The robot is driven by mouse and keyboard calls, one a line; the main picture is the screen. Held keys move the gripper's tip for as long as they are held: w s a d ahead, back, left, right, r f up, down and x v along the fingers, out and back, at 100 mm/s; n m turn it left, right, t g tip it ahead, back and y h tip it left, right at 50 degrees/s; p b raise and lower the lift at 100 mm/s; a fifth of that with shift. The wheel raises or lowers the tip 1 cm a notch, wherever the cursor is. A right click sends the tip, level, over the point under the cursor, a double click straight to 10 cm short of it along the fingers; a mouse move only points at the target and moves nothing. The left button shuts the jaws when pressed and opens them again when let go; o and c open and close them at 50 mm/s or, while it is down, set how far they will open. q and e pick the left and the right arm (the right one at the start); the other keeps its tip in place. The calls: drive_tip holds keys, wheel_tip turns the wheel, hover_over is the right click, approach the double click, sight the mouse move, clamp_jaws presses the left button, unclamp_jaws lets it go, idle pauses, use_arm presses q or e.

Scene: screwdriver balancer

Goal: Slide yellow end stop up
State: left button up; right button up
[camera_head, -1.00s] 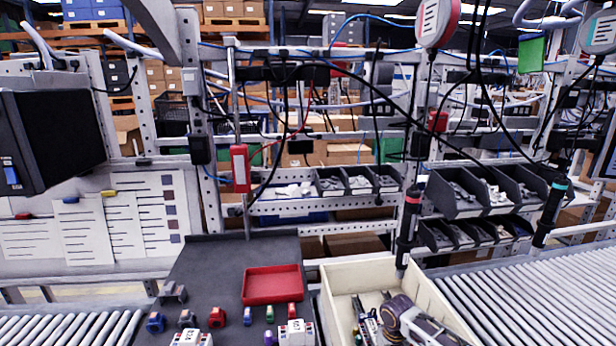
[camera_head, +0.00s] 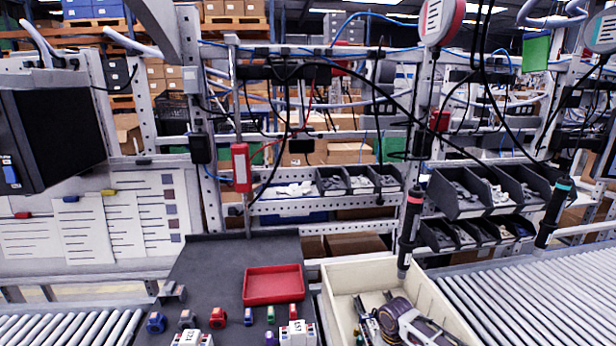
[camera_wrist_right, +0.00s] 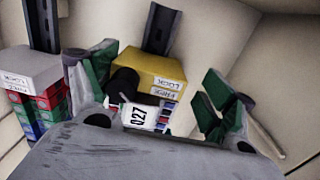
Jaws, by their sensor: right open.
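In the right wrist view, a yellow end stop (camera_wrist_right: 150,85) with white printed labels sits on a dark rail (camera_wrist_right: 160,27), which continues above it. A white block marked 027 (camera_wrist_right: 146,117) is just below the end stop. My right gripper (camera_wrist_right: 158,72) is open, with one green-padded finger on each side of the yellow end stop. I cannot tell whether either pad touches it. The gripper's body hides what lies below. The yellow end stop cannot be made out in the head view. My left gripper is in neither current view.
A grey end stop (camera_wrist_right: 30,68) above red, green and blue blocks stands on a second rail at the left of the wrist view. In the head view, a red tray (camera_head: 273,285) lies on the dark bench, beside a cream box (camera_head: 340,268) holding tools.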

drive_tip(key=shift+w+r+t, duration=0.3)
drive_tip(key=shift+r, duration=0.4)
idle(1.5)
drive_tip(key=shift+f, duration=0.15)
idle(0.3)
drive_tip(key=shift+s+d+r, duration=0.1)
drive_tip(key=shift+s+r, duration=0.15)
drive_tip(key=shift+r, duration=0.05)
drive_tip(key=shift+r, duration=0.6)
idle(0.4)
wheel_tip(320, 180, up, 12)
drive_tip(key=shift+s+f, duration=0.25)
drive_tip(key=shift+s, duration=0.2)
idle(0.6)
drive_tip(key=shift+s+d+f, duration=0.1)
